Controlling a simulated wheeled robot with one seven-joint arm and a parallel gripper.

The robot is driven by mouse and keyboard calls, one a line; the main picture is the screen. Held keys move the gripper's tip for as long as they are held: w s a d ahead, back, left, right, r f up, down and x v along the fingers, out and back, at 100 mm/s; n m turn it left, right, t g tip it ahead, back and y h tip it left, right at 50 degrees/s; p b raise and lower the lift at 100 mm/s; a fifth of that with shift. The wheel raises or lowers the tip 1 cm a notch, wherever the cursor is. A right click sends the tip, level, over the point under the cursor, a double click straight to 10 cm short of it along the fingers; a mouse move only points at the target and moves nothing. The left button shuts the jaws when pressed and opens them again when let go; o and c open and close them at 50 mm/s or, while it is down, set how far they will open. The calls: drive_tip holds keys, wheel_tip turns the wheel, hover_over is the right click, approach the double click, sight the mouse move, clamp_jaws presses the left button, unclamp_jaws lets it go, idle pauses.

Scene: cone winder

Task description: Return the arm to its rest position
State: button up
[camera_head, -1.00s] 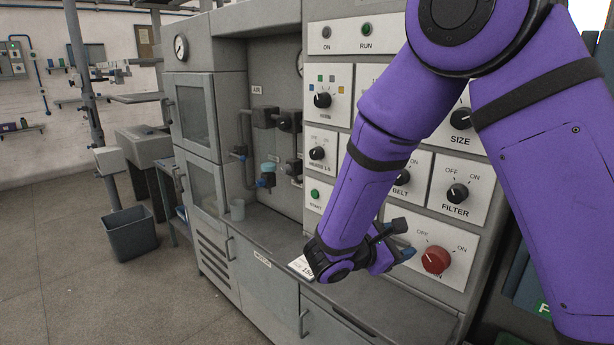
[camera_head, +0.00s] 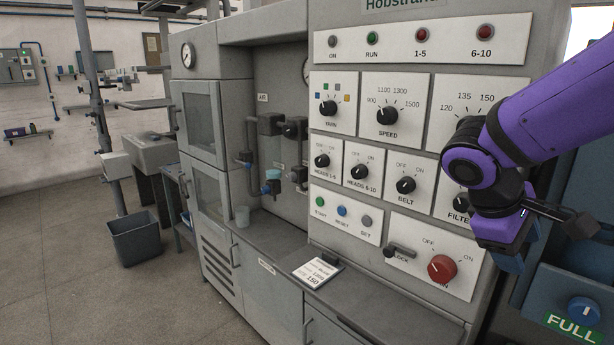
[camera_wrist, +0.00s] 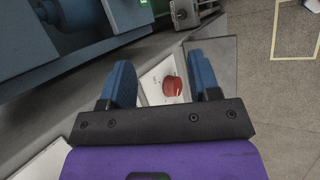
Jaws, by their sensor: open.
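My purple arm (camera_head: 565,105) reaches in from the right in the head view, bent at the wrist in front of the right part of the control panel. My gripper (camera_head: 516,250) hangs below the wrist, pointing down. In the wrist view its two blue fingers stand wide apart, so my gripper (camera_wrist: 164,82) is open, with nothing held. The red main knob (camera_head: 442,269) is to the left of the gripper in the head view and apart from it. The knob (camera_wrist: 172,86) shows between the fingers in the wrist view. My arm hides part of the SIZE and FILTER dials.
The panel (camera_head: 420,140) carries several dials and lamps. A card (camera_head: 318,272) lies on the grey ledge (camera_head: 385,307) below it. A blue unit with a FULL label (camera_head: 574,327) stands close at the right. A bin (camera_head: 135,238) stands on open floor at left.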

drive_tip(key=s+a+r+m+t+y, duration=0.1)
drive_tip(key=s+r+m+t+y, duration=0.4)
drive_tip(key=s, duration=0.5)
drive_tip(key=shift+a+r+m+y, duration=0.3)
drive_tip(key=shift+r+m+y, duration=0.5)
drive_tip(key=shift+y, duration=0.2)
drive_tip(key=shift+o, duration=0.4)
drive_tip(key=shift+f, duration=0.1)
idle(1.2)
